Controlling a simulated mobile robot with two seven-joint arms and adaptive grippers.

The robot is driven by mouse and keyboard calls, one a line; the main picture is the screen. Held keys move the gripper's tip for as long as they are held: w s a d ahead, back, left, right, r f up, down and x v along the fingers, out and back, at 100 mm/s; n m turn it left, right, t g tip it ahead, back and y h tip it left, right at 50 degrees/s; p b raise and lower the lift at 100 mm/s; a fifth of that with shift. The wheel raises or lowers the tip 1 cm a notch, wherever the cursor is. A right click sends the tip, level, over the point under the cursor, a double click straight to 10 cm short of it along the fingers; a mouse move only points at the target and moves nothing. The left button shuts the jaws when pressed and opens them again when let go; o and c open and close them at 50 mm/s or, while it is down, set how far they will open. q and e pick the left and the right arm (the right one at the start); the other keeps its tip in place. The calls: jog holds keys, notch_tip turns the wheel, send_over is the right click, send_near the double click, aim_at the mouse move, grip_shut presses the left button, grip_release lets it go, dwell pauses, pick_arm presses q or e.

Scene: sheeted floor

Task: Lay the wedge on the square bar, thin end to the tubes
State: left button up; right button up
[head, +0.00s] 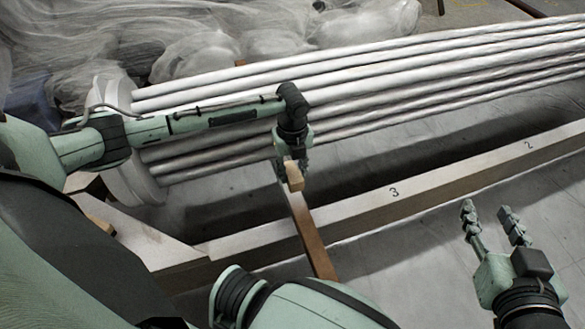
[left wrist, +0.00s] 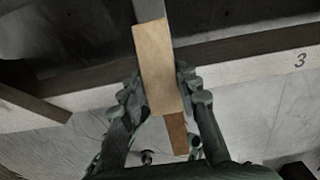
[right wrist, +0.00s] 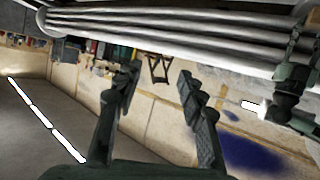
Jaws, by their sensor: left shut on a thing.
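The wedge (head: 295,177) is a small pale wooden block. My left gripper (head: 290,168) is shut on it, pointing down beside the tubes (head: 370,85). In the left wrist view the wedge (left wrist: 157,65) sits between the two fingers, above the square bar (left wrist: 177,135). The square bar (head: 312,236) is narrow, brown at its near end, and lies across the numbered beam toward the tubes. Whether the wedge touches the bar, and which end is thin, I cannot tell. My right gripper (head: 487,212) is open and empty, right of the bar.
The long numbered beam (head: 430,185) runs diagonally along the near side of the tubes. A round pale end piece (head: 125,150) holds the tubes at left. Crumpled clear sheeting (head: 200,35) lies behind. Sheeted floor (head: 400,245) is free between the bar and my right gripper.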

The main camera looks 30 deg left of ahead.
pick_arm(q)
notch_tip(320, 180, down, 4)
jog(key=shift+r+b, duration=0.1)
jog(key=shift+b, duration=0.65)
jog(key=shift+f+b, duration=0.3)
jog(key=shift+f, duration=0.35)
pick_arm(e)
jog(key=a+r+t+y, duration=0.3)
jog(key=a+r+t, duration=0.2)
jog(key=r, duration=0.5)
jog(key=shift+a+r+y, duration=0.2)
jog(key=shift+r+y, duration=0.1)
jog(key=shift+w, duration=0.1)
pick_arm(q)
jog(key=o, duration=1.2)
jog(key=shift+o, duration=0.2)
jog(key=shift+r, duration=0.15)
notch_tip(320, 180, up, 12)
jog(key=shift+f, duration=0.1)
